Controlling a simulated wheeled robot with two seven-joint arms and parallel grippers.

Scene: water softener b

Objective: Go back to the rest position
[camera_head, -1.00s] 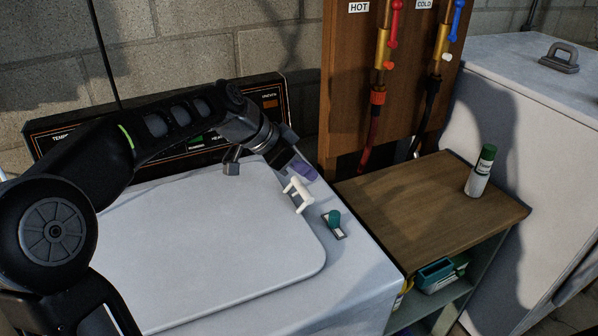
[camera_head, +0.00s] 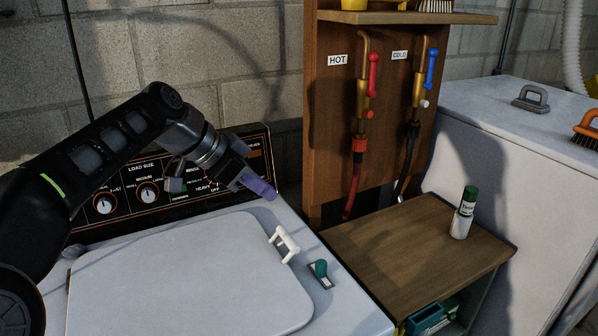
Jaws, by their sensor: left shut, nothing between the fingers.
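My left gripper (camera_head: 262,189) has purple fingertips and is shut and empty. It hangs in the air in front of the washer's control panel (camera_head: 150,192), above the back right of the washer's white top. A white handle (camera_head: 284,244) stands on the lid (camera_head: 190,285), below and a little right of the fingertips, apart from them. A small teal knob (camera_head: 320,268) sits on the washer top right of the lid. My left arm comes in from the left and covers part of the control panel. My right gripper is not in view.
A wooden cabinet (camera_head: 400,255) right of the washer carries a white bottle with a green cap (camera_head: 463,213). Behind it a wooden board (camera_head: 335,120) holds hot and cold valves. A white chest (camera_head: 520,150) stands at the right. A block wall closes the back.

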